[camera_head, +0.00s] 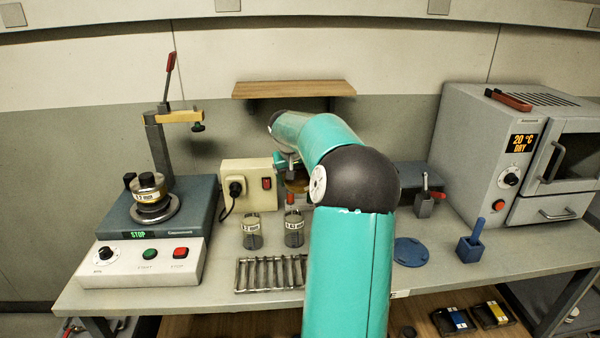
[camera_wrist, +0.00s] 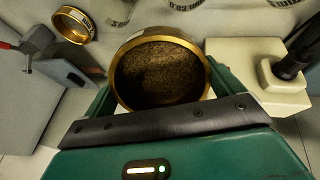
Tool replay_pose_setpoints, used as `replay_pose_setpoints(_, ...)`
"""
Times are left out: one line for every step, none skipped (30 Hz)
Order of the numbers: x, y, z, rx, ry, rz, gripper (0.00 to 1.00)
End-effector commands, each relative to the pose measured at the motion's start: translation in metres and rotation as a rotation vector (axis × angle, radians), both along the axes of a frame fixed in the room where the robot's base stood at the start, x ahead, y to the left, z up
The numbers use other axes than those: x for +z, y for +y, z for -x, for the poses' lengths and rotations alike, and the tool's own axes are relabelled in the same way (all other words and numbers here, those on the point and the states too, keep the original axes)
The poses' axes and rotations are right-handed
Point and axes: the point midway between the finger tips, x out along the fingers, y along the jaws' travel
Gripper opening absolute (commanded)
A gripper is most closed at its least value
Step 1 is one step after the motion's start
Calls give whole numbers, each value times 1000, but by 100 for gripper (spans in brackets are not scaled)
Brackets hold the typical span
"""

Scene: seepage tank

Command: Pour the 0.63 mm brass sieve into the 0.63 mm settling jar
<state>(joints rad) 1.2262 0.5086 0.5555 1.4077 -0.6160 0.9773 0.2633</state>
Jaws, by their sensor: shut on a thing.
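My gripper (camera_wrist: 160,88) is shut on a brass sieve (camera_wrist: 158,36), with one green finger on each side of it. Brown grains lie in the sieve, and its mouth faces the wrist camera. In the head view my gripper (camera_head: 288,165) and the held sieve (camera_head: 298,184) are small and partly hidden behind my arm, above the bench. Two clear jars stand below: one labelled 1.2 (camera_head: 252,236) and, to its right, one whose label looks like 0.63 (camera_head: 294,236) but is hard to read. Other jars may be hidden by my arm.
Another brass sieve (camera_wrist: 73,24) lies at the upper left of the wrist view. The shaker (camera_head: 150,240) carries a sieve (camera_head: 148,190). A cream switch box (camera_head: 248,183) stands behind the jars, a metal rack (camera_head: 270,273) before them. A drying oven (camera_head: 505,150) stands right.

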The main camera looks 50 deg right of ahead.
Motion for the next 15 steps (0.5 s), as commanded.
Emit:
replay_pose_setpoints(-1, 3, 1, 3, -5, 38, 64)
replay_pose_setpoints(-1, 4, 1, 6, -12, 62, 64)
replay_pose_setpoints(-3, 6, 0, 6, -15, 98, 64)
replay_pose_setpoints(-3, 8, 0, 6, -21, 124, 64)
replay_pose_setpoints(-4, 9, 0, 8, -26, 147, 64)
replay_pose_setpoints(-5, 11, 1, 9, -37, 178, 64)
replay_pose_setpoints(-7, 12, 0, 9, -38, 203, 64)
replay_pose_setpoints(-7, 12, 0, 8, -42, 227, 64)
replay_pose_setpoints(-8, 13, 1, 8, -50, 258, 64)
replay_pose_setpoints(-9, 15, 1, 10, -57, 279, 64)
replay_pose_setpoints(-10, 16, 1, 12, -63, 300, 64)
replay_pose_setpoints(-11, 16, 2, 7, -65, 325, 64)
replay_pose_setpoints(-12, 17, 1, 8, -69, 343, 64)
replay_pose_setpoints(-13, 17, 2, 8, -72, 361, 64)
replay_pose_setpoints(-14, 18, 2, 8, -78, 383, 64)
